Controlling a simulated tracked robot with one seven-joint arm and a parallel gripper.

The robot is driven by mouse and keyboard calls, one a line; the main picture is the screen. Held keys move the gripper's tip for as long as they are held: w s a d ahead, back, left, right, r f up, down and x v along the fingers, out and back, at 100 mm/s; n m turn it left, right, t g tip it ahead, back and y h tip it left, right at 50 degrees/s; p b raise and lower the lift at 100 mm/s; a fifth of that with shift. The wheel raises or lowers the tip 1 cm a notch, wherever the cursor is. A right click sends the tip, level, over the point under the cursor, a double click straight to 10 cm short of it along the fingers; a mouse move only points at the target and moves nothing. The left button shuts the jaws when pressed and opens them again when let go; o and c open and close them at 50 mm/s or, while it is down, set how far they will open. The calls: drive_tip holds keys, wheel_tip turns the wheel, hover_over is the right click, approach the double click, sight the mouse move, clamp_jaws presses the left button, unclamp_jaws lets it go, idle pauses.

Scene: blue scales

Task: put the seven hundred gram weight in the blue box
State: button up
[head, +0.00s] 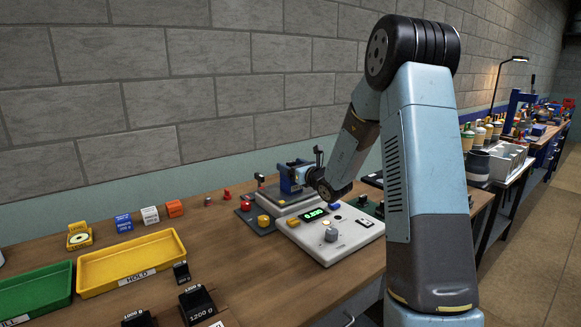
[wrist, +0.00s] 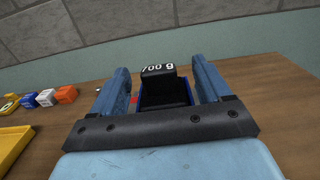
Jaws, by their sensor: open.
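The black seven hundred gram weight (wrist: 158,88), marked 700 g, shows between the two fingers of my gripper (wrist: 161,82) in the wrist view. The fingers stand apart, one on each side, with gaps beside the weight. A dark blue edge shows around its lower part; I cannot tell whether this is the blue box's wall. In the head view my gripper (head: 296,170) is over a grey platform at the back of the bench, by a blue shape (head: 288,186). The weight cannot be made out there.
A white scale (head: 345,240) with a lit green display stands right in front of my gripper. A yellow tray (head: 92,287) and a green tray (head: 30,306) lie at left. Small blue (head: 123,223), white (head: 150,215) and orange (head: 174,208) blocks stand behind. Black weights (head: 197,304) stand at the front.

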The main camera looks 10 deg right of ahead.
drive_tip(key=v, duration=1.1)
drive_tip(key=s+a+r+n+g+y, duration=0.2)
drive_tip(key=s+a+r+n+g, duration=0.3)
drive_tip(key=s+a+n, duration=0.4)
drive_tip(key=s+a+r+n+g+y, duration=0.25)
drive_tip(key=s+a+n+g, duration=0.4)
drive_tip(key=s+n, duration=0.35)
drive_tip(key=s+d+n+g+h, duration=0.2)
drive_tip(key=s+n+h, duration=0.45)
drive_tip(key=s, duration=0.65)
drive_tip(key=s+d+r+n+t+h, duration=0.2)
drive_tip(key=s+d+n+h, duration=0.3)
drive_tip(key=d, duration=0.4)
drive_tip(key=shift+s+r+n, duration=0.15)
drive_tip(key=shift+s+n, duration=0.3)
drive_tip(key=shift+s, duration=0.15)
